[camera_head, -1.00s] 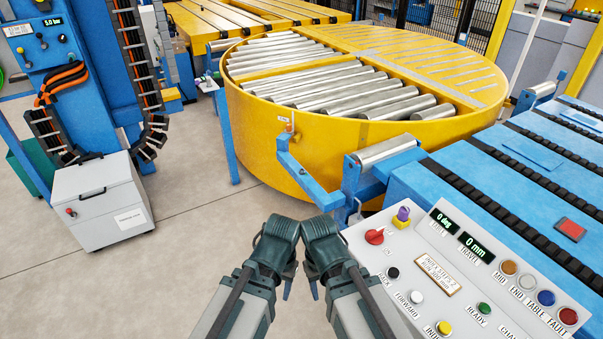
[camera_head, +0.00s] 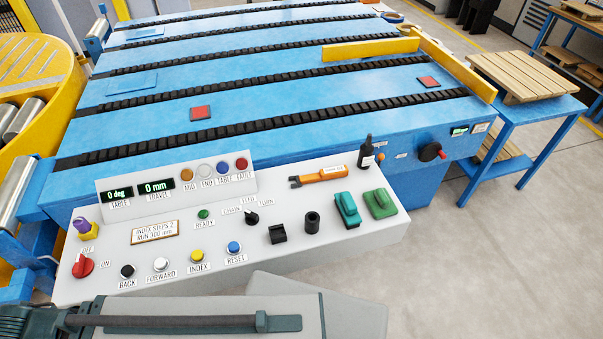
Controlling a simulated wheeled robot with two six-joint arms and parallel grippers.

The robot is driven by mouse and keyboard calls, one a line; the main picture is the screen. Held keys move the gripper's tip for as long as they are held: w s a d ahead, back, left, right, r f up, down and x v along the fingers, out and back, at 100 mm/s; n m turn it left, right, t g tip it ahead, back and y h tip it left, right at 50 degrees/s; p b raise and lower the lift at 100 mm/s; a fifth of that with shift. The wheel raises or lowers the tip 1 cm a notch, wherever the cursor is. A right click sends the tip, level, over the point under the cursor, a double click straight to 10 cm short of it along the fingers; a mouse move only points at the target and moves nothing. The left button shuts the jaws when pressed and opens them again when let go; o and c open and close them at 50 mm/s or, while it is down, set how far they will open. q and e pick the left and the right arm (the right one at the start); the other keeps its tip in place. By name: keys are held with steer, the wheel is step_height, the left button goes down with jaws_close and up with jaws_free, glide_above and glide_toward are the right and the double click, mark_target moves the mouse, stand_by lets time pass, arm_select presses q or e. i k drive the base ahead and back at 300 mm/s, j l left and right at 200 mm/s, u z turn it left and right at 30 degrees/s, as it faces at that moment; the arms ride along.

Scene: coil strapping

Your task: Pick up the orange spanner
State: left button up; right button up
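The orange spanner (camera_head: 321,177) lies on the right part of the white control desk, its dark open jaw pointing left. A small label is on its handle. It lies between the selector knob and a dark bottle. My arm links show at the bottom left, well to the left of and in front of the spanner. No gripper fingertips show in the head view, so I cannot see what either gripper holds.
The control desk (camera_head: 75,287) carries buttons, a red switch (camera_head: 83,266), black blocks (camera_head: 278,234), a teal item (camera_head: 347,209), a green item (camera_head: 380,203) and a dark bottle (camera_head: 366,152). Behind is the blue conveyor table (camera_head: 260,75).

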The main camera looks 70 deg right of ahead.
mark_target(340, 171)
steer(key=z, duration=2.75)
steer(key=i+l, duration=0.1)
steer(key=l, duration=0.8)
steer(key=i+l, duration=0.15)
steer(key=l, duration=0.3)
steer(key=i+l, duration=0.1)
steer(key=l, duration=0.3)
steer(key=l+u, duration=0.15)
steer(key=u, duration=0.65)
